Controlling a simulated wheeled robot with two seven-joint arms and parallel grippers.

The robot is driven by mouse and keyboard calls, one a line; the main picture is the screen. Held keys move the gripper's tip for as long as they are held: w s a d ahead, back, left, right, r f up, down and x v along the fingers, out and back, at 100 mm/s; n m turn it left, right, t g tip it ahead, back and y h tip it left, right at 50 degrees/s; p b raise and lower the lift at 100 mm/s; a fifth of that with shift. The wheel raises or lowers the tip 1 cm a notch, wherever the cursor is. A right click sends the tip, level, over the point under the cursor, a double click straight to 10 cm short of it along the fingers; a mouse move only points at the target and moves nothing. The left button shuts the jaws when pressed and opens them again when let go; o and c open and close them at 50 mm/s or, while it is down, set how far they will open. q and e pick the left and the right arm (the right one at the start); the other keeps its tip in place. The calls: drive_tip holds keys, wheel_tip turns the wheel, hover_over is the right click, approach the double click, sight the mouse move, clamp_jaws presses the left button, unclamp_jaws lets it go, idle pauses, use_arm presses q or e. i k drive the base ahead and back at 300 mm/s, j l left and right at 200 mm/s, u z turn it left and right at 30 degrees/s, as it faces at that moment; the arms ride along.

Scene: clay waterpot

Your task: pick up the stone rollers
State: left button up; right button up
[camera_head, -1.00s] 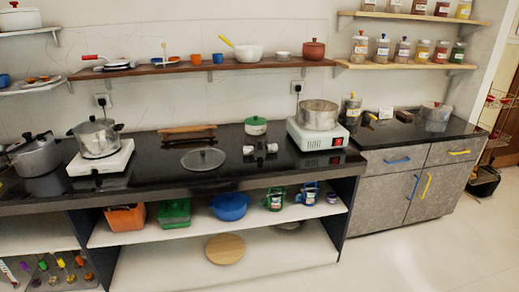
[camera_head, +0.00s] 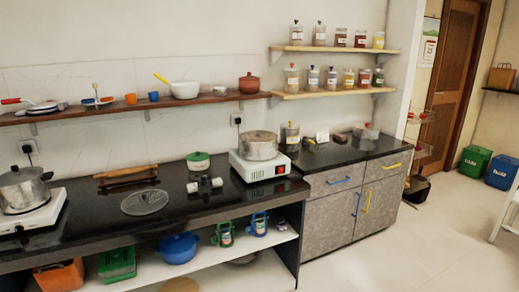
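Two candidates lie on the black countertop (camera_head: 95,222), and I cannot tell for certain which are the stone rollers. A small dark-and-light group of short cylinder-like pieces (camera_head: 205,185) lies on the counter left of the white stove. A brown rolling-pin-like piece (camera_head: 125,173) lies on a dark base further left, toward the wall. Both are too small in view for their material to be clear. Neither of my grippers is in view.
A round glass lid (camera_head: 145,202) lies between the candidates, nearer the counter's front. A green pot (camera_head: 198,161) stands behind them. A pot (camera_head: 258,146) sits on the white stove (camera_head: 262,170). Open floor (camera_head: 400,250) lies to the right; green (camera_head: 474,162) and blue bins stand beyond.

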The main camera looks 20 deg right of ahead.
sight(192, 187)
drive_tip(key=i+l+u, duration=0.25)
drive_tip(key=i+l, duration=0.55)
